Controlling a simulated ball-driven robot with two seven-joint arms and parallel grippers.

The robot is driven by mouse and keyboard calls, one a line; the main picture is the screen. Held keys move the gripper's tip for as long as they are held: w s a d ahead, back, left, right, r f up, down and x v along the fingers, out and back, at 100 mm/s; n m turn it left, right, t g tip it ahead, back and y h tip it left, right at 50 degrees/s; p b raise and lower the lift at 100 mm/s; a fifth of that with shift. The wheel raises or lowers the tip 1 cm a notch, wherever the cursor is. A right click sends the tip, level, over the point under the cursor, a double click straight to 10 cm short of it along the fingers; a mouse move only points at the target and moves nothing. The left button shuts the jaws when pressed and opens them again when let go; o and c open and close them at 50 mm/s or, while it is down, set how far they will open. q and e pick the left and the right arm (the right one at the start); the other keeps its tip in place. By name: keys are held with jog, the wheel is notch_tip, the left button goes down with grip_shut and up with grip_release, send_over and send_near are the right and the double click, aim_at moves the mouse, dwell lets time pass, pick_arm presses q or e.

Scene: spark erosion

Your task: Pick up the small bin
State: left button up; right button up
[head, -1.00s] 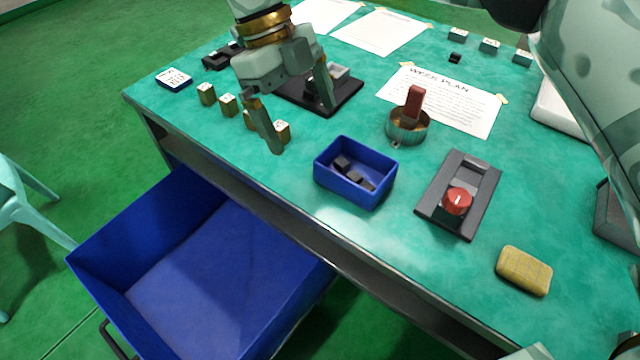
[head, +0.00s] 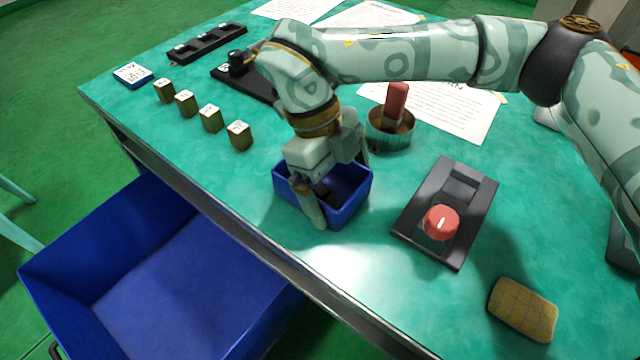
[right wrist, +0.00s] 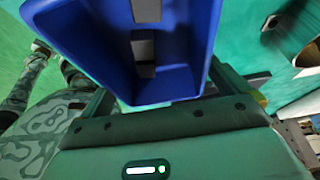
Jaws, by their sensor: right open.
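The small bin (head: 352,203) is an open blue box on the green table near its front edge, with dark pieces inside. It also fills the upper part of the right wrist view (right wrist: 165,90), with dark and grey pieces in it. My right gripper (head: 336,192) is open and pointed down at the bin. One finger shows in front of the bin's left front wall; the other is mostly hidden in the head view. Whether the fingers touch the walls I cannot tell. My left gripper is not in view.
A tin with a red-handled tool (head: 390,130) stands close behind the bin. A grey plate with a red knob (head: 442,222) lies to the right, a yellow sponge (head: 523,309) beyond it. Several small blocks (head: 211,118) stand left.

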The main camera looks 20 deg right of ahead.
jog(key=shift+s+d+f, duration=0.1)
jog(key=shift+f, duration=0.3)
jog(key=shift+s+r, duration=0.1)
jog(key=shift+r, duration=0.05)
jog(key=c, duration=0.9)
